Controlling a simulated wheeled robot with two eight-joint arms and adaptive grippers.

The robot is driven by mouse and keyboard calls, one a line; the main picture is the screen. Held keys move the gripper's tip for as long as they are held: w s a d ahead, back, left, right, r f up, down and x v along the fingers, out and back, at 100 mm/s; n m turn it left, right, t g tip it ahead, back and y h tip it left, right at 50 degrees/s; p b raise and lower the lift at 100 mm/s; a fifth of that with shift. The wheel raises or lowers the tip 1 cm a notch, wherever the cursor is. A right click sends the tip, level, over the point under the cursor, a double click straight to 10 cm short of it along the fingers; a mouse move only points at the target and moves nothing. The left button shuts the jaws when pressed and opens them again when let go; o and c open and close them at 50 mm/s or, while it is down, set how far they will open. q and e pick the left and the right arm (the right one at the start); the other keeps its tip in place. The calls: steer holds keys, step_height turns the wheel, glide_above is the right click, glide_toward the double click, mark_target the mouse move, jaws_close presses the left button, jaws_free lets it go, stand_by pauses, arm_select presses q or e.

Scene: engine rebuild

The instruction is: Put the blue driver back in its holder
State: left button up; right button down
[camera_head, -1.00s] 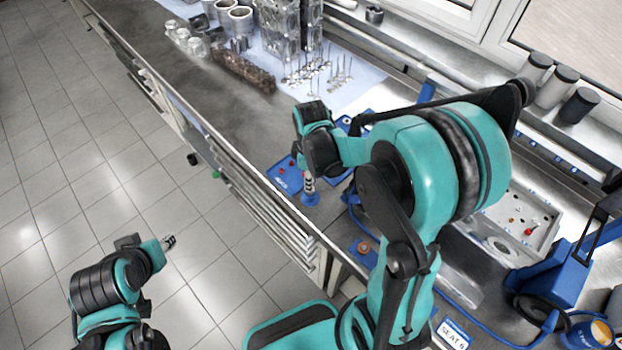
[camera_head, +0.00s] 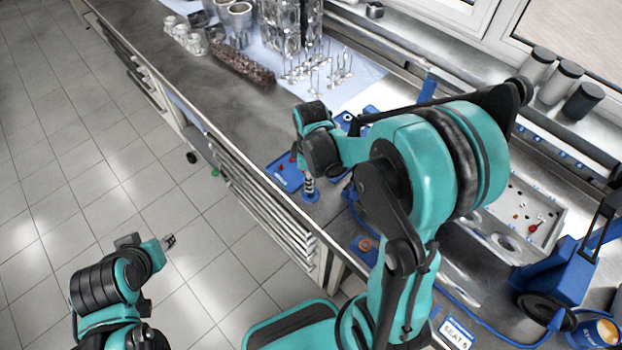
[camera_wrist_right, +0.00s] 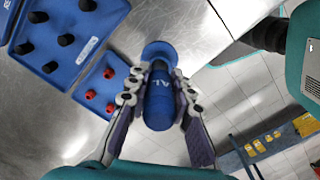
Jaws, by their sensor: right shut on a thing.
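My right gripper (camera_wrist_right: 158,92) is shut on the blue driver (camera_wrist_right: 159,100), with one finger on each side of its lettered body. Just beyond the driver, a round blue piece (camera_wrist_right: 158,50) shows against the steel bench. It looks like the holder, but I cannot tell whether the driver sits in it or above it. In the head view my right gripper (camera_head: 310,184) points down at the bench's front edge, over the round blue piece (camera_head: 310,197). The driver is mostly hidden there. My left gripper (camera_head: 169,241) is over the floor, away from the bench; its opening is too small to judge.
A blue tray (camera_head: 284,173) with red and dark pegs lies beside the right gripper. A grey parts tray (camera_head: 545,205) and a blue stand (camera_head: 565,270) are at right.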

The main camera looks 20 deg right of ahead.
steer(key=shift+f, duration=0.2)
steer(key=c, duration=1.3)
jaws_free()
steer(key=shift+o, duration=0.2)
step_height(320, 180, up, 12)
steer(key=shift+r, duration=0.1)
steer(key=shift+s+a+f+m+b, duration=0.1)
steer(key=shift+s+f+m+b, duration=0.1)
steer(key=shift+s+m+b, duration=0.15)
steer(key=s+a+f+m+t+b, duration=0.3)
steer(key=s+f+m+t+b, duration=0.2)
steer(key=m, duration=0.5)
steer(key=s+t+b, duration=0.1)
steer(key=s+t, duration=0.1)
steer(key=s, duration=0.1)
steer(key=shift+a+f, duration=0.25)
steer(key=shift+f, duration=0.05)
